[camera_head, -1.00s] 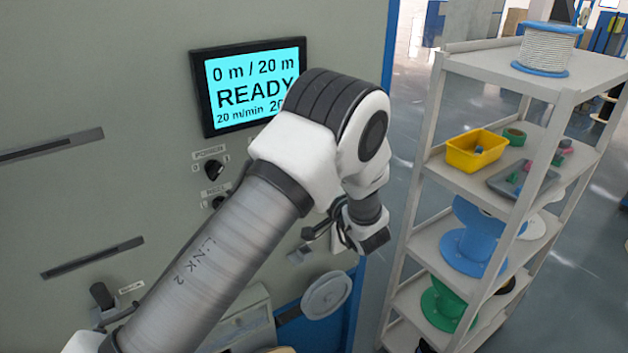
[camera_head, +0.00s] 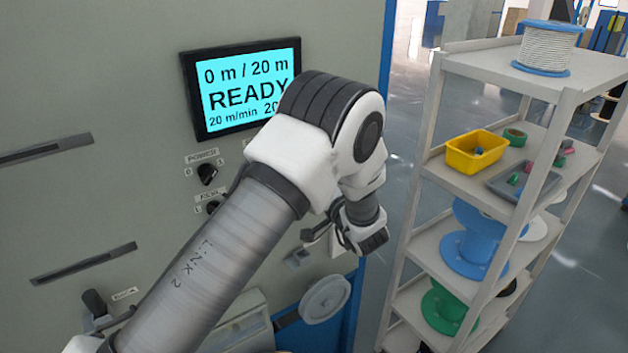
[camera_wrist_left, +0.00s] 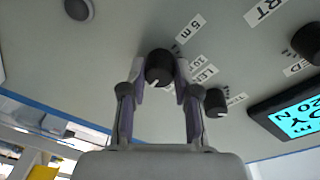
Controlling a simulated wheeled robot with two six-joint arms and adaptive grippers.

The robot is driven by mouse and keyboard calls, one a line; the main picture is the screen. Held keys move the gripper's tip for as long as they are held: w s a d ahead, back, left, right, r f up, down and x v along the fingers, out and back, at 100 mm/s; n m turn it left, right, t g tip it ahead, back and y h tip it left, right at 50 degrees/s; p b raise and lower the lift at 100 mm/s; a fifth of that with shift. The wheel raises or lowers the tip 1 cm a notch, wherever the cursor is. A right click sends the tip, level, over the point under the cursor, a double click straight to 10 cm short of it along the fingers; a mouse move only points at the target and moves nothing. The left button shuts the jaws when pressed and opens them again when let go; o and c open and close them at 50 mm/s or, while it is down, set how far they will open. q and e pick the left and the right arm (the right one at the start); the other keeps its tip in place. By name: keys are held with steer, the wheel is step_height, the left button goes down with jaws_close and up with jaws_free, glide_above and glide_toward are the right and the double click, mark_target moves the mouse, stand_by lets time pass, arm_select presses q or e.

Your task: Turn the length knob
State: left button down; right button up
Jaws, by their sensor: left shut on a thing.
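The length knob (camera_wrist_left: 159,66) is a round black knob with a white pointer mark on the grey machine panel. In the left wrist view, labels reading "5 m" and "LEN" lie beside it. My left gripper (camera_wrist_left: 160,78) has one finger on each side of the knob and is shut on it. In the head view, my left arm covers the knob, and the gripper is mostly hidden behind the wrist. The machine's screen (camera_head: 243,88) reads "0 m / 20 m", "READY" and "20 m/min", with its lower right corner covered. My right gripper is out of view.
Another black knob (camera_wrist_left: 215,102) sits close to the right finger. A power knob (camera_head: 207,174) is left of my arm. A shelf rack (camera_head: 432,130) with spools and a yellow bin (camera_head: 476,152) stands right of the machine, with open floor between.

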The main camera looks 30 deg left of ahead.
arm_select(q)
steer(key=m+g+b, duration=0.1)
steer(key=m+b, duration=1)
steer(key=b, duration=0.2)
steer(key=m+g+y+b, duration=0.1)
steer(key=m+b, duration=1)
steer(key=b, duration=0.3)
steer(key=m+g+b, duration=0.1)
steer(key=m+b, duration=1.1)
steer(key=b, duration=0.2)
steer(key=shift+f, duration=0.25)
steer(key=shift+r, duration=0.15)
steer(key=c, duration=0.8)
jaws_free()
steer(key=shift+c, duration=0.2)
